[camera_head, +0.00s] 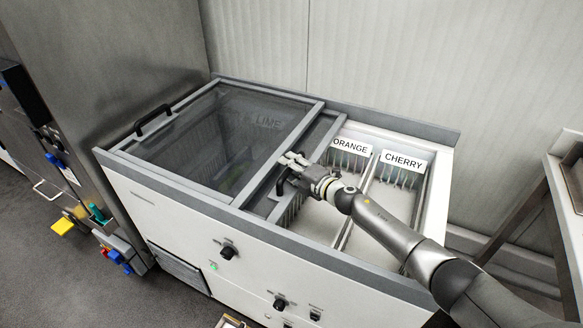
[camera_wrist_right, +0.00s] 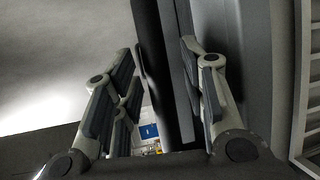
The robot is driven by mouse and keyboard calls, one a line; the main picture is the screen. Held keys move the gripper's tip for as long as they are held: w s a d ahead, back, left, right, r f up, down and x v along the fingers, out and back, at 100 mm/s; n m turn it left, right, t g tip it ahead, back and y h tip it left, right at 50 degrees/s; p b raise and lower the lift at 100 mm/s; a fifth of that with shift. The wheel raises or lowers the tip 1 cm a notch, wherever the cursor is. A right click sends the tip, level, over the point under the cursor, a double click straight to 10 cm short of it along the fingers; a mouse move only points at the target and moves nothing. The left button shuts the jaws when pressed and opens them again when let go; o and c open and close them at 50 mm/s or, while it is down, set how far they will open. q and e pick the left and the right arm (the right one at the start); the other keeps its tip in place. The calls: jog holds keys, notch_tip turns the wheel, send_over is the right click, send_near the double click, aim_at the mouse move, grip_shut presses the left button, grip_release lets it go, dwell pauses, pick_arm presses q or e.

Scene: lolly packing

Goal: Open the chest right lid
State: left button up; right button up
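The white chest (camera_head: 190,215) has a grey frame and two dark glass lids. The left lid (camera_head: 215,130) covers the left side, marked LIME. The right lid (camera_head: 310,145) is slid far left, mostly overlapping the left lid, with only a strip showing. The right side stands open. My right gripper (camera_head: 291,168) is at the right lid's dark handle (camera_head: 281,186). In the right wrist view, the gripper's fingers (camera_wrist_right: 160,95) are apart, with a dark bar (camera_wrist_right: 165,65) between them, close to the right finger. My left gripper is not in view.
The open side shows white compartments labelled ORANGE (camera_head: 350,147) and CHERRY (camera_head: 403,162) with sticks in racks. A steel cabinet (camera_head: 120,60) stands left, a wall (camera_head: 400,50) behind and a metal frame table (camera_head: 530,195) at right. My right arm spans the open compartments.

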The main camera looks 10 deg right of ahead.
jog(key=shift+d, duration=0.1)
jog(key=shift+s+d, duration=0.3)
jog(key=shift+s, duration=0.1)
jog(key=v, duration=1.1)
jog(key=shift+a, duration=0.1)
